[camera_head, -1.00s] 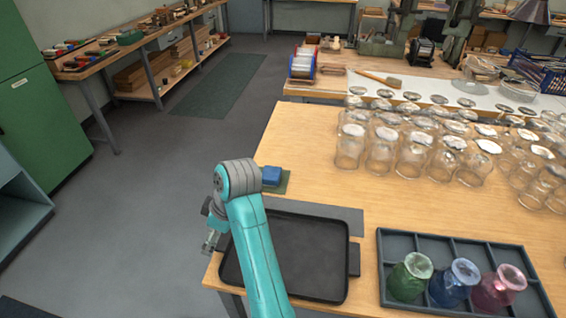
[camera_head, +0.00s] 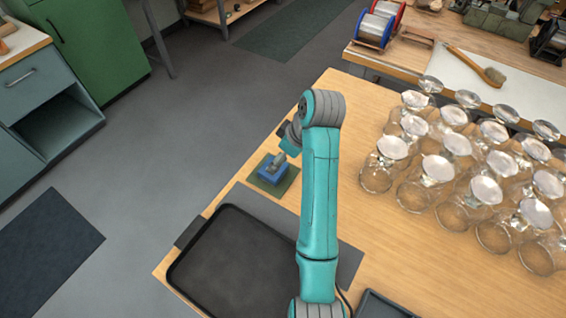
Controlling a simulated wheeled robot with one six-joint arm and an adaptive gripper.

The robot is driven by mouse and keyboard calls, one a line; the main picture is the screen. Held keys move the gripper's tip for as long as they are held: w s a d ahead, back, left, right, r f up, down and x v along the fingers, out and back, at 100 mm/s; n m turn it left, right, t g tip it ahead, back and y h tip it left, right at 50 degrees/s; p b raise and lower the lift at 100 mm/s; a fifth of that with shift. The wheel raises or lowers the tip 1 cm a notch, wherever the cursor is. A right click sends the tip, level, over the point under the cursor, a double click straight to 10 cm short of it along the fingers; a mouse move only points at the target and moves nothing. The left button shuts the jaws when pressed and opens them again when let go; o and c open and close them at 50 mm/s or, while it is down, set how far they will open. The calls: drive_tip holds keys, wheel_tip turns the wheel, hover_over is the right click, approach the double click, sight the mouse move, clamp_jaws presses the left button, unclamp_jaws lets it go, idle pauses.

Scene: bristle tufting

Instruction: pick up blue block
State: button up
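The blue block (camera_head: 267,174) sits on a small green mat (camera_head: 287,184) near the left edge of the wooden table. My gripper (camera_head: 277,163) is right at the block, with its grey finger parts overlapping the block's top in the picture. The gripper is small and partly hidden by its own wrist, so I cannot tell whether its fingers are open or shut, or whether they touch the block.
A black tray (camera_head: 225,262) lies in front of the mat on the wooden table (camera_head: 345,175). Spools (camera_head: 377,27) and a brush (camera_head: 480,68) lie on a farther bench.

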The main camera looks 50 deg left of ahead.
sight(273, 180)
drive_tip(key=x, duration=1)
drive_tip(key=shift+w+d+f, duration=0.1)
drive_tip(key=shift+w+f, duration=0.05)
drive_tip(key=shift+w, duration=0.1)
drive_tip(key=c, duration=1.1)
